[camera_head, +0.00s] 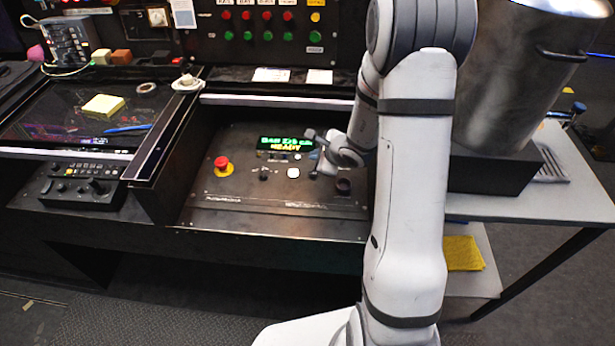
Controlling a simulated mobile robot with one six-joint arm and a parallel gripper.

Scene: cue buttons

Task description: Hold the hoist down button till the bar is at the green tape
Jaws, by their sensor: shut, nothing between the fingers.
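The sloped control panel (230,200) holds a red mushroom button (222,163) on a yellow base, a small dark knob (264,174), a white round button (293,172) and a dark round control (343,186). I cannot tell which control is the hoist down button. A small display (286,145) shows green text that seems to start with "BAR", its number unclear, with yellow "READY" below. My gripper (315,172) is shut and empty, over the panel just right of the white button; contact cannot be told. I cannot make out the bar or green tape.
My arm hides the panel's right edge. At left are a dark screen with yellow notes (103,105) and a small control box (82,187). A panel of coloured buttons (270,28) rises behind.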

